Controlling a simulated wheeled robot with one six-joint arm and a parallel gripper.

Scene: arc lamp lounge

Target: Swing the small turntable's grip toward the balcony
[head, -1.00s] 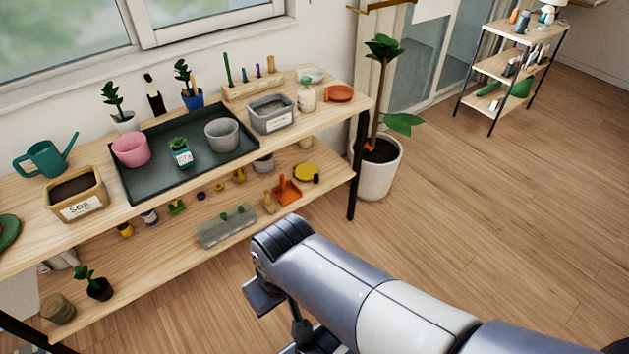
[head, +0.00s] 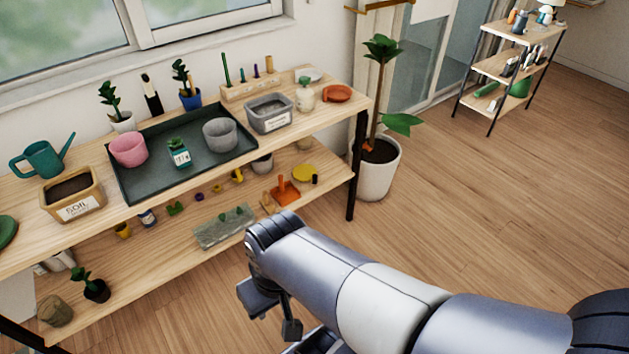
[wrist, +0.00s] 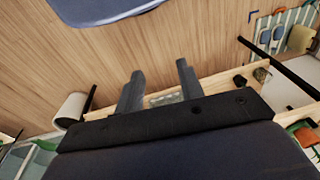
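No part is clearly marked as the small turntable. A yellow disc (head: 305,172) with a small dark upright piece (head: 315,179) beside it lies on the lower shelf's right end and may be it. A green round disc (head: 6,231), cut by the left edge, is another candidate. The balcony side seems to be the glass door (head: 418,62) behind the potted plant. My gripper (wrist: 159,84) shows two separated fingers with nothing between them in the wrist view. In the head view my arm hides most of it, in front of the shelf.
A wooden two-level bench (head: 330,115) holds a dark tray (head: 243,155), pots, a soil box (head: 73,196) and a watering can (head: 42,159). An orange dustpan-like piece (head: 286,193) lies near the yellow disc. A potted plant (head: 376,175) stands at the bench's right end. Floor is clear to the right.

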